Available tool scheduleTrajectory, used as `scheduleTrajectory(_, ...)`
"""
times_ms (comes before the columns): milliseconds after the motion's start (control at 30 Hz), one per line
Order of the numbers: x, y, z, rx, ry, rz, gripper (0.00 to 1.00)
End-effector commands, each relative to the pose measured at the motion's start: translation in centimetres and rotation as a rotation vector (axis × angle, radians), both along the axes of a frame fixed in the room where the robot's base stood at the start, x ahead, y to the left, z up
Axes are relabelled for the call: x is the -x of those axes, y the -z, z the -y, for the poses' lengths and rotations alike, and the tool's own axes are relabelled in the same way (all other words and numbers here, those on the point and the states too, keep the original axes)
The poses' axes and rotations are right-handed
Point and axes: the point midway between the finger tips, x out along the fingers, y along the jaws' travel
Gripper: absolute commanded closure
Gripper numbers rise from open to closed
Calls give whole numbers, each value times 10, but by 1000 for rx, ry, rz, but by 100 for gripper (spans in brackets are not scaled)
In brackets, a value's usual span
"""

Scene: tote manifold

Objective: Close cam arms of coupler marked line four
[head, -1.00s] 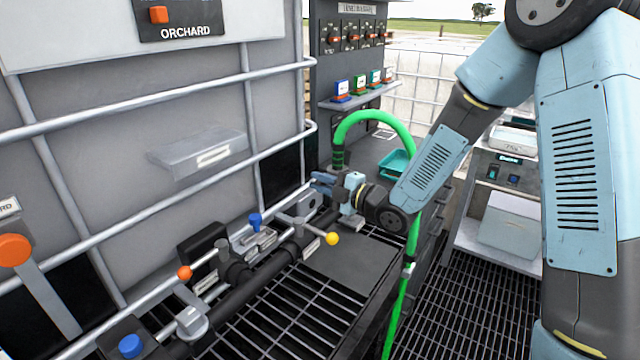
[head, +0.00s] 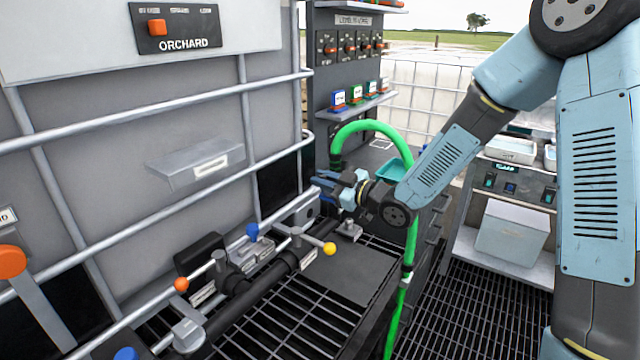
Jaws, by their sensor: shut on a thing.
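A green hose (head: 372,127) arches over and comes down with a dark ribbed end (head: 336,160) at the far end of the dark pipe manifold (head: 255,293). My gripper (head: 326,187) is right below that hose end, at the coupler area, reaching in from the right. It is shut on a small part there, which looks like a cam arm. The fingers and wrist hide most of the coupler, so its arms and its line marking cannot be read.
Valve handles with orange (head: 181,284), blue (head: 252,231) and yellow (head: 329,248) knobs stand along the manifold, close to the caged tote (head: 100,150). The hose hangs beside my forearm. A teal tray (head: 392,171) lies behind it. Open grating (head: 285,320) is in front.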

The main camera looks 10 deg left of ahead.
Motion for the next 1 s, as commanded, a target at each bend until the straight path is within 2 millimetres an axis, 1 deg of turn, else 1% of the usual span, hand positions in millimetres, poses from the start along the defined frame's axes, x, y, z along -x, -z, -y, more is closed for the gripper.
scheduleTrajectory(100,-3,-1,2,-24,3,-54,100)
scheduleTrajectory(333,-6,-2,3,-51,2,-119,100)
scheduleTrajectory(867,-7,-2,4,-59,4,-138,100)
scheduleTrajectory(900,-7,-2,4,-59,4,-138,80)
scheduleTrajectory(1000,-7,-2,4,-59,3,-137,71)
